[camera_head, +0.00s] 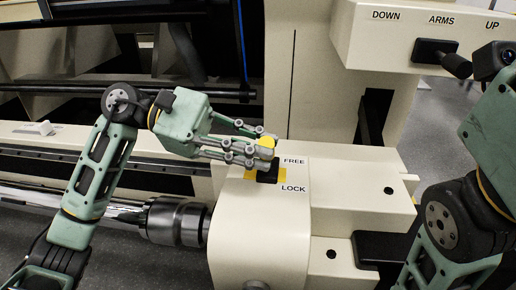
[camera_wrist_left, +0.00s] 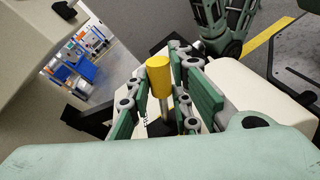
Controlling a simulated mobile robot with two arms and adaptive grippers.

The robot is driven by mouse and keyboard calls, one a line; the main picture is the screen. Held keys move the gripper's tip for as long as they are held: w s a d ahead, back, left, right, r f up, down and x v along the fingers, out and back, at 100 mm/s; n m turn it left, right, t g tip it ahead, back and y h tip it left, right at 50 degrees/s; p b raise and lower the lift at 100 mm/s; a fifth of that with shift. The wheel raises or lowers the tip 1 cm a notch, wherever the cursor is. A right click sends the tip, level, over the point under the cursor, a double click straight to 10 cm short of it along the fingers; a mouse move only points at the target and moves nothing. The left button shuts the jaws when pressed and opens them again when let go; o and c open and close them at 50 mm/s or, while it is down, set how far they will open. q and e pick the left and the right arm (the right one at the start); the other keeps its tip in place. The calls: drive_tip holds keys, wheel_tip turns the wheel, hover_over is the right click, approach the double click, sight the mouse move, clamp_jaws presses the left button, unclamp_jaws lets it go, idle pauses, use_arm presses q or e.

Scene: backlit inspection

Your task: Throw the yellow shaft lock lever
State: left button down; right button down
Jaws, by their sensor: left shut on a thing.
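The yellow shaft lock lever (camera_head: 266,142) stands up from a dark slot with a yellow surround on the cream housing, and its knob is near the FREE label. In the left wrist view the lever (camera_wrist_left: 159,76) shows a yellow cylindrical grip on a metal stem. My left gripper (camera_head: 258,146) reaches it from the left, and its fingers are closed around the grip. The fingers partly hide the lever in the head view. My right arm stands at the right edge of the head view, with its gripper out of the picture.
The LOCK label (camera_head: 293,188) is on the near side of the slot. A black ARMS lever (camera_head: 440,55) sticks out of the panel at upper right, between DOWN and UP. A metal shaft with a black collar (camera_head: 176,221) runs in from the left, below my left arm.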

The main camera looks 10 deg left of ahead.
use_arm(q)
drive_tip(key=shift+s+f, duration=0.15)
idle(0.4)
drive_tip(key=c, duration=1.6)
unclamp_jaws()
drive_tip(key=shift+o, duration=0.2)
drive_tip(key=shift+a, duration=0.1)
drive_tip(key=v, duration=1.2)
drive_tip(key=shift+s, duration=0.15)
